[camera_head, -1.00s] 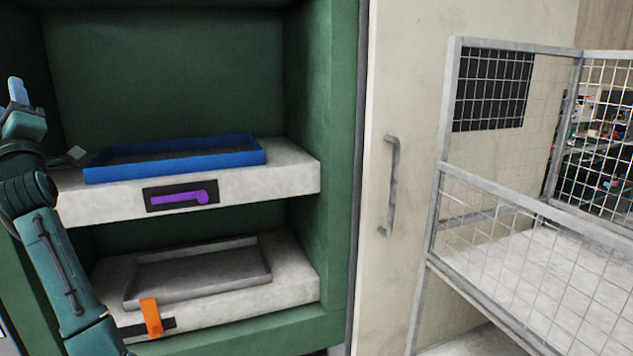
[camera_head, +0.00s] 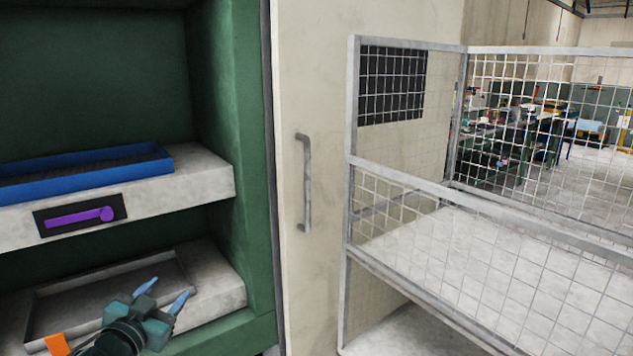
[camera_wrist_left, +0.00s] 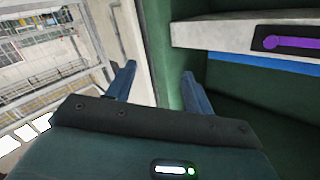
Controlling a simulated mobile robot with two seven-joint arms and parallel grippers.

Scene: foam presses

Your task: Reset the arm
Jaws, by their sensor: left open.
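My left gripper (camera_head: 160,299) is low at the left in the head view, in front of the lower shelf and its grey tray (camera_head: 40,318). Its two blue fingers are apart with nothing between them. In the left wrist view the open fingers (camera_wrist_left: 158,84) are also empty, beside the green press wall. No part of my right arm is seen.
An orange handle (camera_head: 57,345) is at the lower shelf. A pale door with a grey handle (camera_head: 305,183) and a wire-mesh cage (camera_head: 352,200) stand to the right.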

